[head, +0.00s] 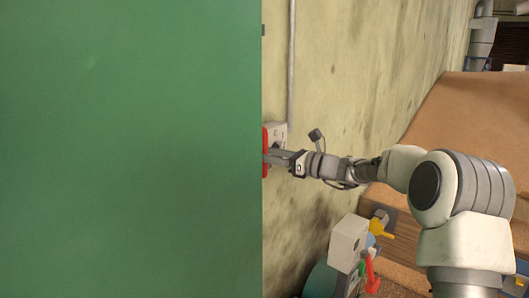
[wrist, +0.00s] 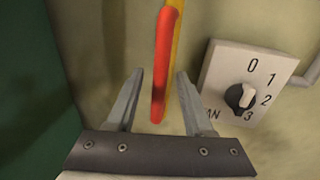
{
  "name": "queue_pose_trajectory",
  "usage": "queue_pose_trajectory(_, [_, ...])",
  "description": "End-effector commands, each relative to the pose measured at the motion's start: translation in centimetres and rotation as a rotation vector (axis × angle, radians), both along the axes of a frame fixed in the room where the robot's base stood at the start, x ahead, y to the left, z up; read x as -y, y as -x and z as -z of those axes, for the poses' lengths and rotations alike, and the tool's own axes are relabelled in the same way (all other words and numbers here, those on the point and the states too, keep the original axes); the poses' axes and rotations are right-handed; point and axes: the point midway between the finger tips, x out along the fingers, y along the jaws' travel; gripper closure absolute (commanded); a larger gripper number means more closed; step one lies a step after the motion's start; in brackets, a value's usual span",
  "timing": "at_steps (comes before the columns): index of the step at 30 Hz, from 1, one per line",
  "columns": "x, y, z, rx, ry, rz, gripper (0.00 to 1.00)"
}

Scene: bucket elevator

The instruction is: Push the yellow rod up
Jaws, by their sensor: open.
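In the wrist view a slim yellow rod (wrist: 175,60) comes down from the top edge, with a red part (wrist: 162,65) along its left side. The red part's rounded lower end lies between the fingers of my gripper (wrist: 160,74). My gripper is open, with a gap showing on both sides of the red part; I cannot tell its depth from the fingers. In the head view my gripper (head: 275,157) is at the edge of a large green panel, beside a red piece (head: 266,150). The yellow rod cannot be made out there.
A grey switch box (wrist: 245,80) with a black dial numbered 0 to 3 is close to the right finger. The green panel (head: 130,150) fills the left of the head view. A stained wall (head: 350,70) lies behind. A white box (head: 348,240) stands below my arm.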

Motion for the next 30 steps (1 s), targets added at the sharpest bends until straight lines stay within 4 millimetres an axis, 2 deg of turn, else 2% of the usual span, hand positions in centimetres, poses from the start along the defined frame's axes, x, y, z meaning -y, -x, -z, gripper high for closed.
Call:
queue_pose_trajectory(4, [-1.00,-0.50,0.03,0.000,0.001,0.000,0.48])
queue_pose_trajectory(13, [-1.17,-0.60,0.05,0.000,0.001,0.001,0.48])
queue_pose_trajectory(14, [-1.17,-0.60,0.06,0.000,0.001,0.001,0.51])
queue_pose_trajectory(22, [-1.14,-0.58,0.05,0.000,0.001,0.001,1.00])
queue_pose_trajectory(30, [-1.13,-0.58,0.05,0.000,0.001,0.001,1.00])
